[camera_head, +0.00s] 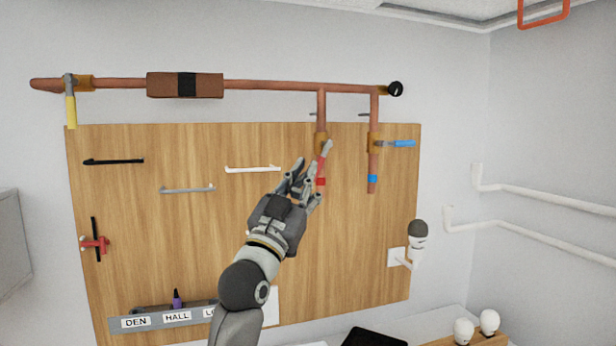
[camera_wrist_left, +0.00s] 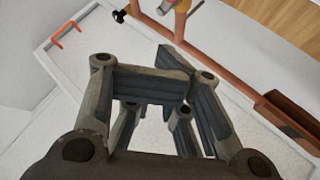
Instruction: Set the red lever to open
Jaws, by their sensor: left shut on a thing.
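The red lever (camera_head: 325,152) sits on a brass valve (camera_head: 320,138) on the left of two vertical copper pipes. Its bare metal end points up and slightly right, and its red handle slants down along the pipe. A red band (camera_head: 320,182) marks this pipe. My left gripper (camera_head: 308,178) is at the handle from the lower left, shut on it, and its fingers hide part of the handle. In the left wrist view the gripper's fingers (camera_wrist_left: 150,90) fill the middle, and the handle cannot be made out between them.
A blue lever (camera_head: 402,143) lies level on the right pipe. A yellow lever (camera_head: 71,110) hangs at the far left. A wooden board (camera_head: 200,225) behind carries hooks and a red-handled tool (camera_head: 95,243). A labelled tray (camera_head: 165,320) is below. A dark-capped white fixture (camera_head: 417,235) is lower right.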

